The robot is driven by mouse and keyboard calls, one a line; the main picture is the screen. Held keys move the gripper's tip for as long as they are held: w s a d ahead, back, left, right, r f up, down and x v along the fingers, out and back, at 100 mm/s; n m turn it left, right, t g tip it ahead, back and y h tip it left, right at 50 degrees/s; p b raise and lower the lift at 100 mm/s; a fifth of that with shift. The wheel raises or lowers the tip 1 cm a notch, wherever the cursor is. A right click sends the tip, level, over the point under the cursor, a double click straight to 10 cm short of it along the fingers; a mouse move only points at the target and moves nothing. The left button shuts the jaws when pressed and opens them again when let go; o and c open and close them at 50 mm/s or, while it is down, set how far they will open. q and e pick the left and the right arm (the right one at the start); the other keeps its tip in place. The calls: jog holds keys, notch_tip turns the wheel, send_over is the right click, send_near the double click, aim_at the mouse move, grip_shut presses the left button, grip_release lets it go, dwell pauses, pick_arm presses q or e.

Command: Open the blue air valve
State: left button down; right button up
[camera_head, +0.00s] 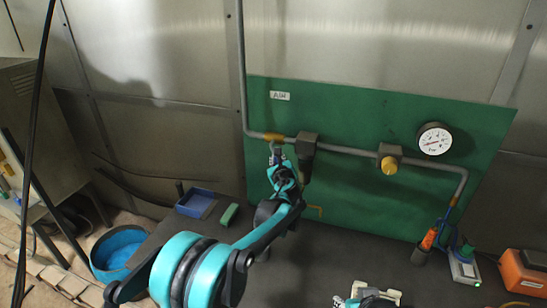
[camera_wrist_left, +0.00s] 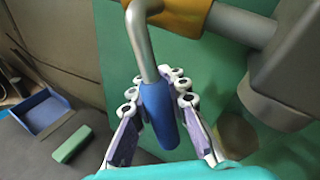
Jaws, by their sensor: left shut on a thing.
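The air valve's brass body (camera_head: 272,137) sits on the grey pipe at the left of the green board, and it also shows at the top of the left wrist view (camera_wrist_left: 190,14). A bent silver lever (camera_wrist_left: 140,45) comes down from it and ends in a blue grip (camera_wrist_left: 160,112). My left gripper (camera_head: 277,156) is just below the valve body. In the left wrist view its fingers (camera_wrist_left: 157,95) are shut on the blue grip, one on each side. In the head view the gripper hides the grip. My right gripper (camera_head: 368,297) shows partly at the bottom edge; its jaws are unclear.
A dark block (camera_head: 306,143) on the pipe stands close right of my left gripper. Further right are a brass-coloured knob (camera_head: 390,165) and a pressure gauge (camera_head: 434,139). A blue tray (camera_head: 197,203) and a green block (camera_head: 229,215) lie on the dark bench, left of my arm.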

pick_arm(q)
jog(key=shift+s+d+r+n+g+h, duration=0.15)
jog(key=shift+d+r+n+g+h, duration=0.15)
jog(key=shift+d+n, duration=0.35)
jog(key=c, duration=1.5)
grip_release()
jog(key=shift+f, duration=0.1)
jog(key=shift+s, duration=0.1)
jog(key=a+v, duration=0.1)
jog(key=v, duration=1.1)
jog(key=shift+d, duration=0.35)
